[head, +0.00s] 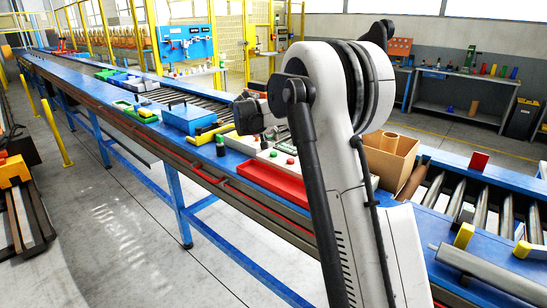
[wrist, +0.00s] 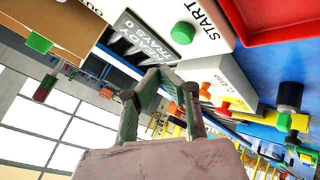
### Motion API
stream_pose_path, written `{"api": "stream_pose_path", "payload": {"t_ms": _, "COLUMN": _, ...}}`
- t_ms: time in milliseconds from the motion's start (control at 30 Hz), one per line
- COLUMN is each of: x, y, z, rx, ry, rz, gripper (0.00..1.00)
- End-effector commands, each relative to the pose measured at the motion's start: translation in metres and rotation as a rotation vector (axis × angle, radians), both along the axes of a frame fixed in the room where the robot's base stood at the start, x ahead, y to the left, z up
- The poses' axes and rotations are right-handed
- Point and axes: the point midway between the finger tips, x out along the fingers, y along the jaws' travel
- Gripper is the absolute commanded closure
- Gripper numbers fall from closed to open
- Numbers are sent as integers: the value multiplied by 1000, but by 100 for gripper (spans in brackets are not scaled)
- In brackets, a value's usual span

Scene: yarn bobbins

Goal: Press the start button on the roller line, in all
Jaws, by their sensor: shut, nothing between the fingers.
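The start button is a round green button (wrist: 183,33) on a white panel marked START, at the upper middle of the wrist view. In the head view a green button (head: 290,161) shows on a pale box behind the red tray; it appears to be the same one. My gripper (wrist: 160,72) is shut and empty, its fingers meeting below the button in the wrist picture. I see no contact with the button. In the head view my gripper (head: 249,114) is a dark shape above the blue bench, partly hidden by my arm.
A red tray (head: 272,180) lies at the bench's front edge beside the panel. A black bottle-like object (head: 220,146) and a blue case (head: 188,119) stand to the left. A cardboard box (head: 402,164) stands right. A grey READY TRAYS sign (wrist: 140,38) is beside the button.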

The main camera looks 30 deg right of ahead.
Motion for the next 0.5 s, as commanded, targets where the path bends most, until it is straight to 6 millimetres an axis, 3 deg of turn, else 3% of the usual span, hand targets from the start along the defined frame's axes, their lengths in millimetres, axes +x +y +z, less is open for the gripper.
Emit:
{"api": "stream_pose_path", "payload": {"t_ms": 200, "x": 0, "y": 0, "z": -26, "rx": 0, "ry": 0, "rz": 0, "gripper": 100}}
{"api": "stream_pose_path", "payload": {"t_ms": 500, "x": 0, "y": 0, "z": -30, "rx": 0, "ry": 0, "rz": 0, "gripper": 100}}
